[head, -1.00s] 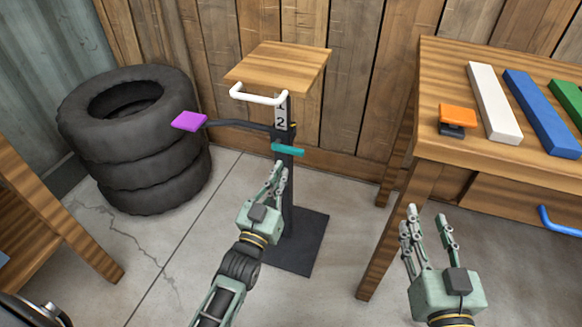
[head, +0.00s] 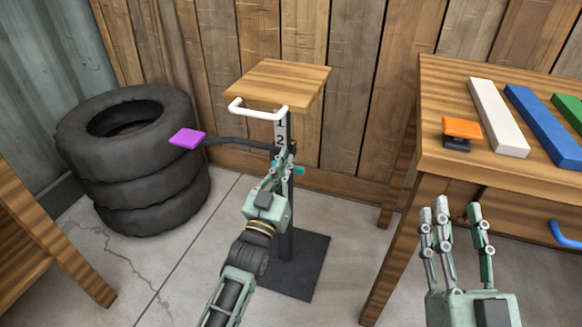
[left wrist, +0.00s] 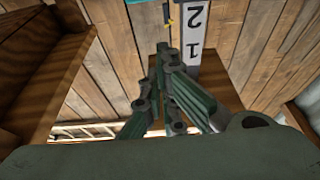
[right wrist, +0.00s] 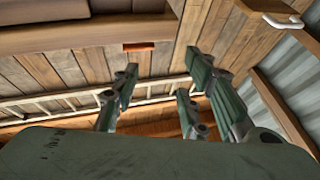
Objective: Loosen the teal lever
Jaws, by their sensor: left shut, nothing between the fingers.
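The teal lever (head: 299,170) sits on the black post of the small stand, below the number plate (head: 281,130). Only its right end shows in the head view; my left gripper hides the rest. A thin strip of teal shows at the top edge of the left wrist view (left wrist: 138,2). My left gripper (head: 282,155) is shut with nothing between its fingers, in front of the post at the lever. I cannot tell whether it touches the lever. My right gripper (head: 458,207) is open and empty, in front of the right table.
The stand has a wooden top (head: 278,82), a white handle (head: 256,110) and a purple-ended arm (head: 187,139) reaching left. Stacked tires (head: 135,165) stand at the left. The right table (head: 440,150) holds an orange-topped block (head: 462,128) and coloured bars.

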